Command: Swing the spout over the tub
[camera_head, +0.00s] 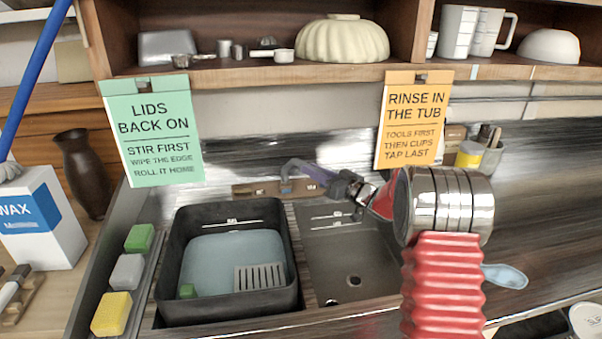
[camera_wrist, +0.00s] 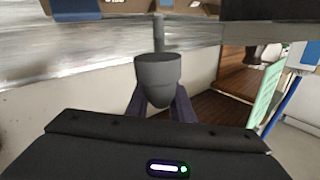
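The black tub (camera_head: 171,262) stands at left in the head view, holding pale blue water, a slotted grey piece and a small green block. The grey spout (camera_head: 297,165) rises behind the tub's right rear corner and runs right, towards the sink, where my gripper partly hides it. My gripper (camera_head: 336,182) is at its right end, over the back of the sink. In the wrist view a grey tapered piece (camera_wrist: 158,72) on a thin stem, seemingly part of the tap, lies in line with my dark fingers (camera_wrist: 160,105). It hides their tips, so contact is unclear.
A grey sink (camera_head: 350,255) with a drain lies right of the tub. Green, grey and yellow sponges (camera_head: 127,271) line the tub's left. A shelf (camera_head: 300,72) with bowls and two hanging signs is above. A blue spoon-like tool (camera_head: 505,276) lies at right.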

